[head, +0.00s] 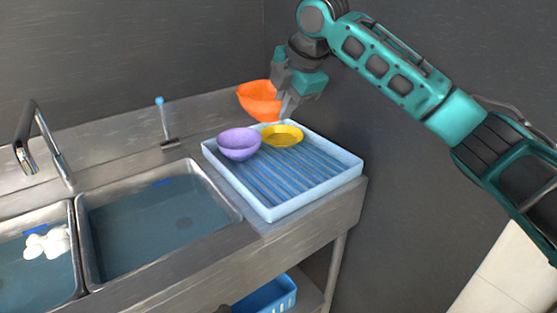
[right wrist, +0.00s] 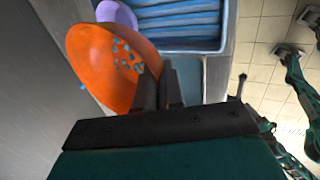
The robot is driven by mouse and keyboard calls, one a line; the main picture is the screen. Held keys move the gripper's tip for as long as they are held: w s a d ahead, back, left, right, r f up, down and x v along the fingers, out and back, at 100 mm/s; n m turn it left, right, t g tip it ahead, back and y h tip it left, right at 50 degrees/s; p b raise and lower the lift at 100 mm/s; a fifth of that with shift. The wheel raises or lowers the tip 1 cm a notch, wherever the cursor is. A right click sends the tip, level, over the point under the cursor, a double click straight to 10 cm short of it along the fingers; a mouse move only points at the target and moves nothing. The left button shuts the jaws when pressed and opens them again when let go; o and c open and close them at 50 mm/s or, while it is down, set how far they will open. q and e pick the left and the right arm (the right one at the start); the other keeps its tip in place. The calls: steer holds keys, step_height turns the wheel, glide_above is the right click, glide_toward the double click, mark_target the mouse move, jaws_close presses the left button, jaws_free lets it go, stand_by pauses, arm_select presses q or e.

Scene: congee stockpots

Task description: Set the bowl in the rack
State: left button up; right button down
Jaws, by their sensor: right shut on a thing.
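An orange bowl (head: 258,101) is held by its rim in my right gripper (head: 288,106), tilted, above the back edge of the rack. The gripper is shut on it. In the right wrist view the orange bowl (right wrist: 105,65) shows its speckled inside, with the fingers (right wrist: 160,85) at its right rim. The rack (head: 270,212) is a light blue tray with ridged slats on the steel counter. A purple bowl (head: 239,144) and a yellow dish (head: 283,134) sit at its back. My left gripper cannot be made out.
Two sink basins (head: 165,220) with water lie left of the rack, white items (head: 47,243) in the far left one. A faucet (head: 40,140) and a blue-tipped lever (head: 163,120) stand behind. The rack's front is clear. A blue crate (head: 270,294) sits below.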

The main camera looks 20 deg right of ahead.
step_height(320, 180, down, 20)
steer(key=shift+r+b, duration=0.1)
steer(key=shift+b, duration=0.55)
steer(key=c, duration=1.3)
jaws_free()
steer(key=shift+o, duration=0.2)
steer(key=p+v, duration=0.1)
steer(key=v, duration=1.1)
steer(key=shift+d, duration=0.1)
